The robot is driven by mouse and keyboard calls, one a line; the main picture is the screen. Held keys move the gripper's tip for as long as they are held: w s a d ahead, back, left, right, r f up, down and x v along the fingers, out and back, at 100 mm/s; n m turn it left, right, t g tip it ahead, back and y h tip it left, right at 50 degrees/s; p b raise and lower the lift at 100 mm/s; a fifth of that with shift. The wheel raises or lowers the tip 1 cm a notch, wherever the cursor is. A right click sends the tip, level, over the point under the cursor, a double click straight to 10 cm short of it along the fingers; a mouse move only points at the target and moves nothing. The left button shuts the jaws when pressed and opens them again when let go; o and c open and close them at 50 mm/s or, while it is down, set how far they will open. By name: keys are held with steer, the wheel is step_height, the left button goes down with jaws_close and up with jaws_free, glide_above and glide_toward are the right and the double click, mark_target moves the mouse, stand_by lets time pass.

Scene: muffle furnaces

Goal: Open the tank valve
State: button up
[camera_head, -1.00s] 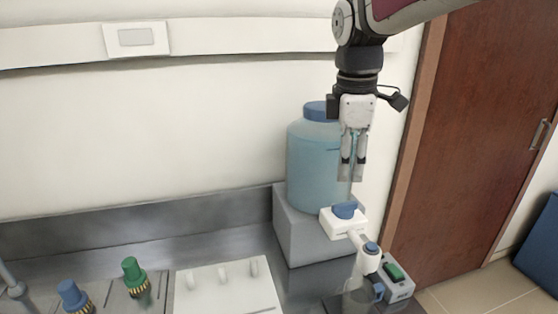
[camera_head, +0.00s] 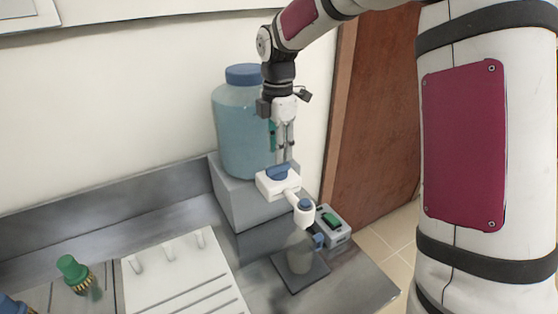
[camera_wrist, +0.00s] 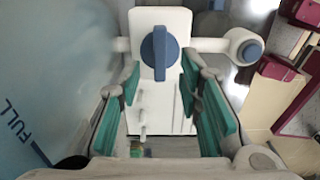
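The tank (camera_head: 238,130) is a light blue jug with a dark blue lid on a grey block. In front of it is a white valve body (camera_head: 287,187) with a blue knob (camera_head: 278,172) on top and a white spout (camera_head: 302,208) reaching front right. My gripper (camera_head: 283,158) points down just above the knob, close to the tank's right side. In the wrist view, its teal-padded fingers (camera_wrist: 158,75) stand apart with nothing between them. The knob (camera_wrist: 160,55) shows ahead of the gap, its long ridge running up and down the picture. I cannot tell whether the fingers touch it.
A grey device with a green switch (camera_head: 331,220) stands right of the spout. A clear vessel (camera_head: 299,258) stands below the spout on a dark plate. A white rack (camera_head: 180,270) and green-capped bottle (camera_head: 72,268) are at left. A brown door (camera_head: 375,130) is behind.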

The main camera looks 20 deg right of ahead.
mark_target(278, 170)
steer(key=shift+f, duration=2.3)
jaws_close()
